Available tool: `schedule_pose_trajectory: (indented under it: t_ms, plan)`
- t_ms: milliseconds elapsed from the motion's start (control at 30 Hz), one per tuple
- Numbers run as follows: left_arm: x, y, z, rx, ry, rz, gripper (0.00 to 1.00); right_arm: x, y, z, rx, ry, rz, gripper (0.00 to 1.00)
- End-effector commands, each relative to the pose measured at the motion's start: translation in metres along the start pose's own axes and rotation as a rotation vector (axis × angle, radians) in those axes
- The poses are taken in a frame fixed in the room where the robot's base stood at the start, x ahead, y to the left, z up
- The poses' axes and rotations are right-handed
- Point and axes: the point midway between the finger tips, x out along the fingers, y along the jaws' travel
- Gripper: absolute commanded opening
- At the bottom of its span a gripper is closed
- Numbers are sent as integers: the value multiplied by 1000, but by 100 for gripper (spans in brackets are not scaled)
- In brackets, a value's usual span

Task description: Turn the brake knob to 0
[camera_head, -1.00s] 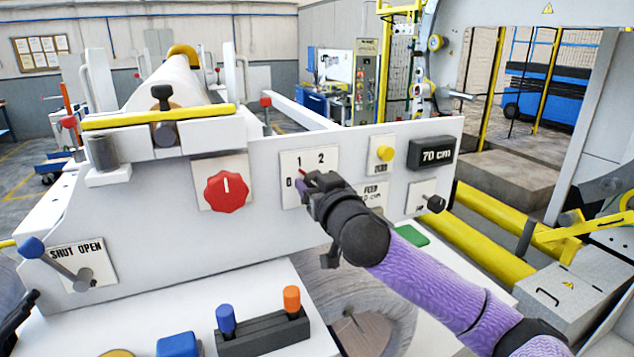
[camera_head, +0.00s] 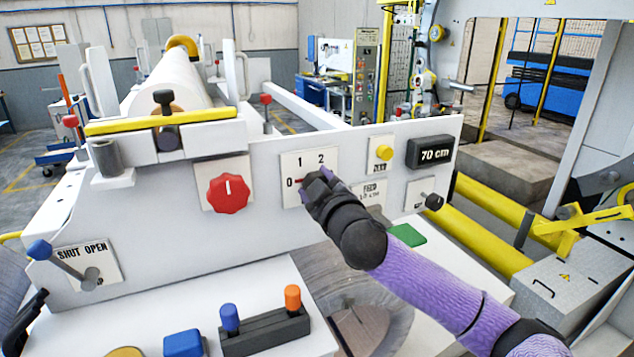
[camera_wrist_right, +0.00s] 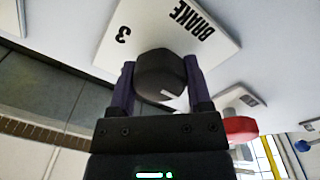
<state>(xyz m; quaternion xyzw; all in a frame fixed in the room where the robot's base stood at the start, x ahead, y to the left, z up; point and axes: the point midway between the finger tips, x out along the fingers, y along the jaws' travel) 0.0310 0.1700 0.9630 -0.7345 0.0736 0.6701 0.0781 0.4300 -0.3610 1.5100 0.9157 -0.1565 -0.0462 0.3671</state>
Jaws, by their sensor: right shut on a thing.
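The brake knob is a dark, faceted knob (camera_wrist_right: 162,75) in the right wrist view, on a white plate (camera_wrist_right: 215,45) marked BRAKE and 3. In the head view the same plate (camera_head: 291,162) shows 0, 1 and 2. A short red pointer (camera_head: 300,181) shows beside the 0 there, pointing left at it. My right gripper (camera_head: 318,183) hides most of the knob. In the right wrist view my right gripper (camera_wrist_right: 160,92) has its two fingers on both sides of the knob, shut on it. I do not make out my left gripper.
A red knob (camera_head: 228,193) is left of the brake plate. A yellow button (camera_head: 384,153) and a 70 cm display (camera_head: 431,152) are to its right. A SHUT/OPEN lever (camera_head: 65,262) is at left. Blue and orange pegs (camera_head: 292,297) stand below. A dark part at the left edge is unclear.

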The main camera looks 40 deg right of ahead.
Motion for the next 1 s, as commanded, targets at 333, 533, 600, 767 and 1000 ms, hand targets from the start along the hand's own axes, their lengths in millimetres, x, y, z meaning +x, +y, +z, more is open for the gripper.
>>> schedule_pose_trajectory:
  t_ms: [333,533,600,767,1000]
  plan:
    - [-2,0,0,0,0,0,59,0,0,0,-45,1,0,5]
    - [-2,0,0,0,0,0,59,0,0,0,-45,1,0,5]
    - [-2,0,0,0,0,0,59,0,0,0,-45,1,-1,5]
    - [-2,0,0,0,0,0,59,0,0,0,-44,1,-1,91]
    - [-2,0,0,0,0,1,59,0,0,0,-43,2,-1,99]
